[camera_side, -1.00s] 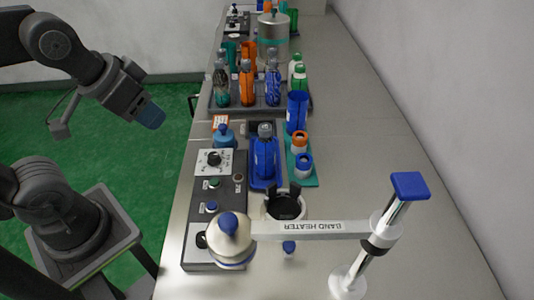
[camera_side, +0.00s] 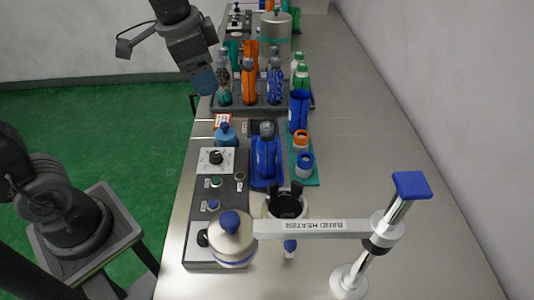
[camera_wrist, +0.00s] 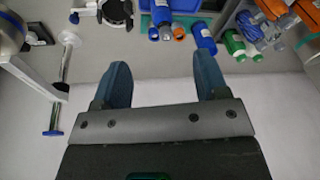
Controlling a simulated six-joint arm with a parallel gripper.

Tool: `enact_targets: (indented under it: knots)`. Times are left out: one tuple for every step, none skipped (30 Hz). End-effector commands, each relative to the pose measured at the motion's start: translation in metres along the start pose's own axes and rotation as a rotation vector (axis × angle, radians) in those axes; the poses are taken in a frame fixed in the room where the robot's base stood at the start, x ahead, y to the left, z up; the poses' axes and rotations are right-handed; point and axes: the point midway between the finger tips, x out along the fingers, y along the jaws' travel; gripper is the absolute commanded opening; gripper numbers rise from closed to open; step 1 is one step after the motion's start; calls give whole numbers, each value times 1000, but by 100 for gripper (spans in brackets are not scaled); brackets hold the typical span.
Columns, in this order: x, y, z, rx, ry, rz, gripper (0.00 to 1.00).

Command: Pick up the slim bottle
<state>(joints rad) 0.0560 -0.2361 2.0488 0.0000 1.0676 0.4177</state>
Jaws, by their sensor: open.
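My gripper (camera_side: 203,82) hangs left of the bottle tray in the side view. In the wrist view its two blue fingers are spread and empty (camera_wrist: 162,76). Several bottles stand upright on a dark tray: a dark patterned one (camera_side: 224,90), an orange one (camera_side: 249,85) and a blue patterned one (camera_side: 275,87). A dark blue bottle (camera_side: 265,158) with a grey cap sits in a blue holder (camera_side: 265,183) nearer the camera. It seems to show at the top of the wrist view (camera_wrist: 161,14). I cannot tell which bottle is the slim one.
A control box (camera_side: 215,205) and the band heater arm (camera_side: 320,227) on its post stand in front.

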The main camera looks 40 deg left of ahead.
Motion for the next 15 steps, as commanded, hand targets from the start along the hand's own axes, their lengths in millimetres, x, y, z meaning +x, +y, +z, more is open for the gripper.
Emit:
enact_targets:
  knots:
    - [9,-4,-18,66,-35,19,67]
    - [13,-6,-27,105,-51,29,67]
    - [20,-9,-39,158,-73,44,67]
    - [25,-11,-48,198,-88,55,67]
    - [31,-12,-56,236,-104,67,67]
    - [38,-14,-66,284,-122,81,67]
    - [44,-15,-73,319,-135,93,67]
    - [50,-16,-80,351,-147,103,67]
    - [58,-17,-88,391,-161,117,67]
    - [63,-17,-93,418,-169,126,67]
    - [68,-18,-97,442,-177,135,67]
    - [73,-18,-102,469,-186,145,67]
    - [77,-18,-105,485,-193,151,67]
    - [80,-18,-107,501,-196,156,67]
    - [83,-19,-110,514,-200,161,67]
